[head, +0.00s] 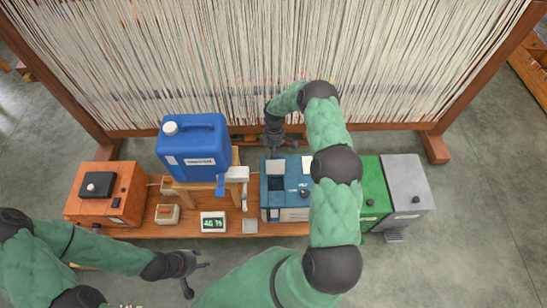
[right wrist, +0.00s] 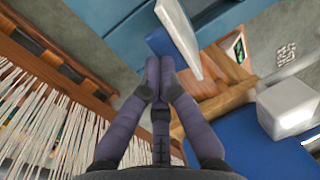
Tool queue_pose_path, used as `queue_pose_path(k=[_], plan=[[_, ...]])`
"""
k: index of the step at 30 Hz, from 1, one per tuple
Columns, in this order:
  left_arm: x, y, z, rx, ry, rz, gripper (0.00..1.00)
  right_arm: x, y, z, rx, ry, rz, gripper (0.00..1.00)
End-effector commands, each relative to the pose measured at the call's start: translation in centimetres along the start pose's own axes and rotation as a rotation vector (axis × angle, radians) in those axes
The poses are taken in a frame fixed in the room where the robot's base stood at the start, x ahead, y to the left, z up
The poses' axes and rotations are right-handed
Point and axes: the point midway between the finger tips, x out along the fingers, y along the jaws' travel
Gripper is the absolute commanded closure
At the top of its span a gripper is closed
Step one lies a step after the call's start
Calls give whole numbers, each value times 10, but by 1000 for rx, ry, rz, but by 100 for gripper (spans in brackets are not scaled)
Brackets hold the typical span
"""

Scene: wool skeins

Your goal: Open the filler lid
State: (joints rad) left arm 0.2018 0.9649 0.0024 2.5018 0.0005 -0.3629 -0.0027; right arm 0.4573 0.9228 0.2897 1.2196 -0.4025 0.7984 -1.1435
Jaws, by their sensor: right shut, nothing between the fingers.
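The teal-blue machine (head: 298,187) stands on the wooden bench in the middle of the head view. A dark opening (head: 276,184) shows in its top, with a flap, apparently the filler lid (head: 275,167), at its back edge. In the right wrist view a thin blue and pale panel, likely the lid (right wrist: 179,38), stands tilted just beyond the fingertips; I cannot tell if they touch. My right gripper (head: 274,151) is shut and empty behind the opening; its fingertips (right wrist: 160,68) meet in the wrist view. My left gripper (head: 200,279) is open and empty in front of the bench.
A blue jerry can (head: 194,153) stands on a wooden stand left of the machine. An orange box (head: 100,185), a small display (head: 213,222), a green box (head: 373,190) and a grey box (head: 405,180) share the bench. A loom with pale threads (head: 230,60) rises behind.

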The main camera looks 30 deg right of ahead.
Motion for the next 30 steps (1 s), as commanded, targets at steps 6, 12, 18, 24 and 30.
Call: queue_pose_path(k=[6, 12, 18, 24, 30], plan=[[0, 0, 1, -1, -1, 0, 60, 31, -33, 1, -8, -13, -87, 60], [0, 0, 0, -1, -1, 0, 60, 31, -33, 1, -9, -13, -88, 60], [-1, 0, 1, -1, -1, 0, 60, 27, -30, 0, -9, -11, -78, 60], [-1, 0, 1, -1, -1, 0, 60, 25, -28, -1, -9, -10, -72, 60], [-2, 0, 0, -1, -1, 0, 60, 22, -26, -2, -9, -9, -68, 60]])
